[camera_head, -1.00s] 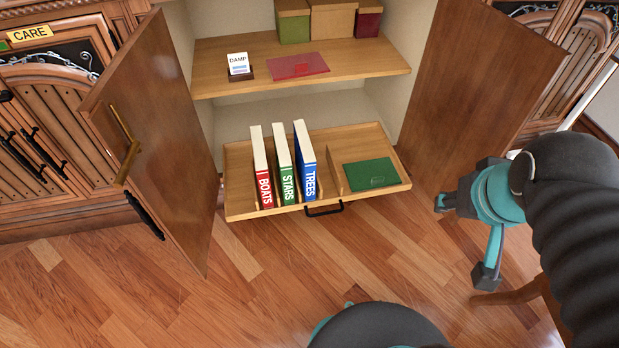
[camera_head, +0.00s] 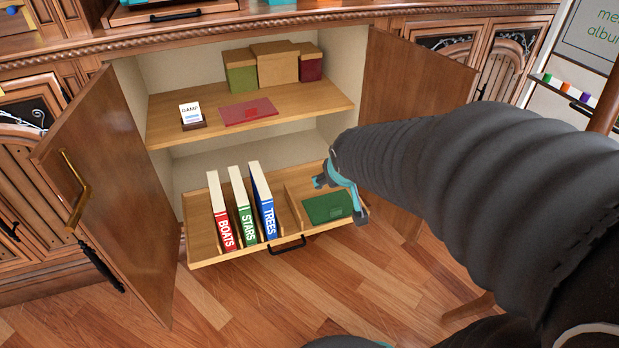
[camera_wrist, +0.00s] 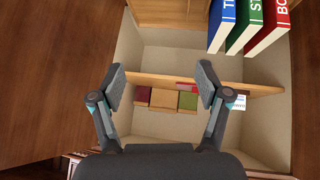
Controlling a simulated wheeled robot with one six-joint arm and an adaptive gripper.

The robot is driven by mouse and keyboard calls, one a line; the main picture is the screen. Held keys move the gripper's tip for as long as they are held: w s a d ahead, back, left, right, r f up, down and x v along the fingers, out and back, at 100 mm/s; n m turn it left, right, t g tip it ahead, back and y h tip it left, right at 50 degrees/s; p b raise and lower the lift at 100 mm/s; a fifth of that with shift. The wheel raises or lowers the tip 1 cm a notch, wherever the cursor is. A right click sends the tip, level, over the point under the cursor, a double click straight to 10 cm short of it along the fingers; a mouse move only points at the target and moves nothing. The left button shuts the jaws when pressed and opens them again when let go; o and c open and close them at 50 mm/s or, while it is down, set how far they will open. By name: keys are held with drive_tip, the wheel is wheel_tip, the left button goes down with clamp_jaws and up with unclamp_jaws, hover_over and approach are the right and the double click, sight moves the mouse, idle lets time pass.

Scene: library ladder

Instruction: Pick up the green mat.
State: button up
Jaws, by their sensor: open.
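The green mat (camera_head: 328,207) lies flat in the right compartment of the pulled-out wooden drawer tray (camera_head: 203,258), right of a low divider. My gripper (camera_head: 340,198) is over the right part of this compartment in the head view, close to the mat; whether it touches cannot be told. My arm hides the tray's right end. In the wrist view my gripper (camera_wrist: 160,90) has its two fingers wide apart with nothing between them, facing into the cabinet. The mat cannot be made out in the wrist view.
Books BOATS (camera_head: 222,215), STARS (camera_head: 243,208) and TREES (camera_head: 263,202) stand left of the mat. The shelf (camera_head: 168,128) above holds a red mat (camera_head: 248,112), a DAMP card (camera_head: 191,115) and boxes (camera_head: 275,65). Open doors (camera_head: 110,190) and (camera_head: 415,85) flank the cabinet.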

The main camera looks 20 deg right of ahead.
drive_tip(key=w+d+f+t+b, duration=0.1)
drive_tip(key=w+d+f, duration=0.5)
drive_tip(key=w+f, duration=0.3)
drive_tip(key=n+t+y+b, duration=0.1)
drive_tip(key=t+b, duration=0.1)
drive_tip(key=t, duration=0.1)
approach(337, 211)
wheel_tip(337, 211, up, 7)
drive_tip(key=s, duration=0.1)
wheel_tip(337, 211, down, 8)
drive_tip(key=s+t+y, duration=0.1)
drive_tip(key=s+t, duration=0.1)
drive_tip(key=s, duration=0.1)
drive_tip(key=shift+m, duration=0.3)
drive_tip(key=x, duration=0.9)
drive_tip(key=shift+s+d+b, duration=0.1)
drive_tip(key=shift+d+b, duration=0.05)
drive_tip(key=shift+b, duration=0.15)
drive_tip(key=shift+d+r+x, duration=0.1)
drive_tip(key=shift+r+x, duration=0.05)
drive_tip(key=shift+x, duration=1.15)
drive_tip(key=shift+d+r+x, duration=0.15)
drive_tip(key=shift+x, duration=1.2)
drive_tip(key=c, duration=1.2)
drive_tip(key=shift+c, duration=0.2)
